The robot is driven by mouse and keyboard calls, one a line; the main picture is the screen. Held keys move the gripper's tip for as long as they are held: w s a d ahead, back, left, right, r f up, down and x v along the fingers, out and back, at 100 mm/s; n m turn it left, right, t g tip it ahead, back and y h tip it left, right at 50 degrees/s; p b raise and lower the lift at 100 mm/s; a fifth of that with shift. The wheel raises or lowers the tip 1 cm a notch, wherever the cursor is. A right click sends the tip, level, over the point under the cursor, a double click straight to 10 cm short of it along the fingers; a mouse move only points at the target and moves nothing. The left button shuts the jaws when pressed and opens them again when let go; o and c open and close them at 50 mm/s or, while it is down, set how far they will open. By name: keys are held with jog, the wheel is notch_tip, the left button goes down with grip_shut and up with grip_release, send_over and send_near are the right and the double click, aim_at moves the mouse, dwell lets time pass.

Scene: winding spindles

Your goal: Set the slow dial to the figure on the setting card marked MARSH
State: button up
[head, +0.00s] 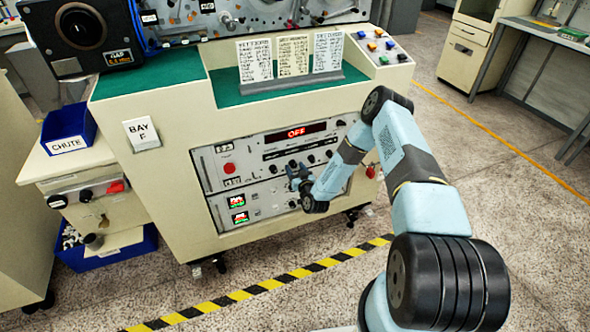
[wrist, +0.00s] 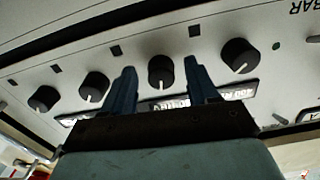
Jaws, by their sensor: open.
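My gripper (head: 301,180) is at the lower part of the control panel (head: 208,172) in the head view. In the wrist view my gripper (wrist: 160,68) is open, with one blue finger on each side of a black dial (wrist: 161,72) that has a white pointer line. I cannot tell whether the fingers touch it. Other black dials (wrist: 238,56) stand in the same row; label strips below them are partly hidden and upside down, so I cannot tell which is the slow dial. Three setting cards (head: 293,57) stand in a grey holder; their headings are too small to read.
A display (head: 296,132) above reads OFF. A blue CHUTE bin (head: 68,130) stands at the left. The striped floor line (head: 265,285) runs in front of the cabinet.

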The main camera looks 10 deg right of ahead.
jog(key=shift+w, duration=0.2)
jog(key=c, duration=1)
jog(key=shift+c, duration=0.2)
jog(key=shift+m, duration=2.9)
jog(key=o, duration=1)
jog(key=shift+a, duration=0.1)
